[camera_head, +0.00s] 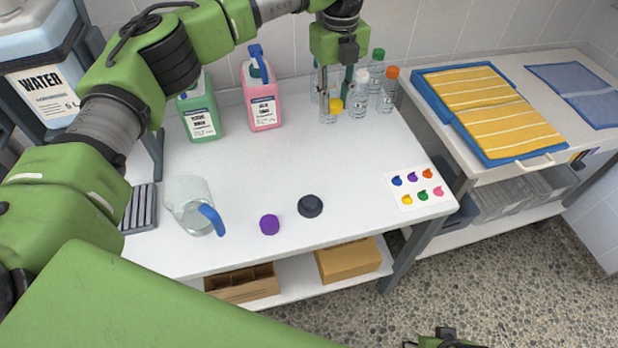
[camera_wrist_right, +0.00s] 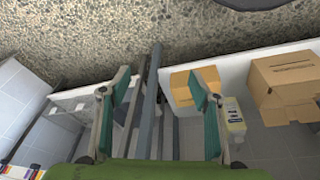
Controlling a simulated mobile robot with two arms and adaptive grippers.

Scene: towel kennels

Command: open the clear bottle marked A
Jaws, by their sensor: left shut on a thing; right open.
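Several small clear bottles stand at the back of the white table, including one with a white cap (camera_head: 358,102), one with an orange cap (camera_head: 387,98) and one with a green cap (camera_head: 376,70). A clear bottle with a yellow cap (camera_head: 329,117) is at my left gripper's fingertips. The letter A cannot be read on any of them. My left gripper (camera_head: 336,94) points down and appears shut on the yellow-capped bottle; the fingers partly hide the grip. My right gripper (camera_wrist_right: 158,88) is open and empty, away from the bottles; its top shows at the head view's bottom edge.
Green (camera_head: 200,118) and pink (camera_head: 262,105) jugs stand behind. A clear pitcher (camera_head: 186,197), a purple cap-like piece (camera_head: 269,225), a dark round piece (camera_head: 310,206) and a card of coloured dots (camera_head: 420,186) lie nearer. The table's middle is clear. Boxes (camera_head: 348,262) sit below.

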